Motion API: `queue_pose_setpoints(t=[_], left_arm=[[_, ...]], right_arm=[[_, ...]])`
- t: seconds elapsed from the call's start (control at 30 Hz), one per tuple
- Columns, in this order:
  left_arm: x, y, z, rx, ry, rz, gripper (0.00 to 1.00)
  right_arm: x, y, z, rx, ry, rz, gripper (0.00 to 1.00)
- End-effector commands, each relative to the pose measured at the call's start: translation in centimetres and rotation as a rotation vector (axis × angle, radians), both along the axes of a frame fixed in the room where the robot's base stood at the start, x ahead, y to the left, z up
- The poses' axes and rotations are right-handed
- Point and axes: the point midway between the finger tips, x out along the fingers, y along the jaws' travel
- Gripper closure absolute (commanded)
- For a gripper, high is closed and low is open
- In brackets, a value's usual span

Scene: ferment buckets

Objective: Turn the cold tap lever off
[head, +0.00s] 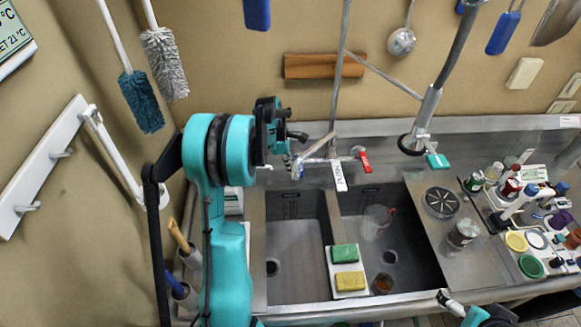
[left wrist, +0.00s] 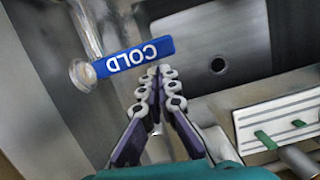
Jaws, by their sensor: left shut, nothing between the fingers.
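The cold tap lever (left wrist: 135,57) is a blue bar lettered COLD, seen upside down in the left wrist view. It joins a round metal tap body (left wrist: 83,73) at its left end. My left gripper (left wrist: 159,72) is shut and empty, its fingertips right at the lever's lower edge near the free end; I cannot tell whether they touch. In the head view my left arm reaches over the sink's left back corner, and its wrist mostly hides the cold lever. Part of my right arm (head: 474,316) shows at the bottom right; its finger state is unclear.
Below are two sink basins (head: 296,240) with a sponge tray (head: 349,293) at the front. A hanging spray hose (head: 430,105) and a crowded bottle rack (head: 500,222) stand to the right.

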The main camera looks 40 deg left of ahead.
Motion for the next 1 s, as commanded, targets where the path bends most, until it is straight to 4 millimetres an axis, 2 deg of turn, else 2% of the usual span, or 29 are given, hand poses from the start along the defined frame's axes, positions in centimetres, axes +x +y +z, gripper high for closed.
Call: queue_pose_setpoints(t=[0.17, 0.4, 0.6, 0.77, 1.0], left_arm=[[-1.1, 1.6, -0.2, 0.000, 0.000, -0.003, 1.00], [-2.1, 2.6, 5.6, 0.000, 0.000, -0.006, 1.00], [-2.5, 3.2, 8.6, 0.000, 0.000, -0.006, 1.00], [-2.7, 3.4, 9.6, -0.001, 0.001, -0.008, 1.00], [-2.7, 3.4, 9.7, -0.001, 0.001, -0.008, 1.00]], right_arm=[[0.0, 0.0, -0.6, 0.000, 0.000, 0.000, 0.00], [0.0, 0.0, 0.5, 0.000, 0.000, 0.000, 0.00], [0.0, 0.0, 0.9, 0.000, 0.000, 0.000, 0.00], [0.0, 0.0, 0.9, 0.000, 0.000, 0.000, 0.00], [0.0, 0.0, 0.9, 0.000, 0.000, 0.000, 0.00]])
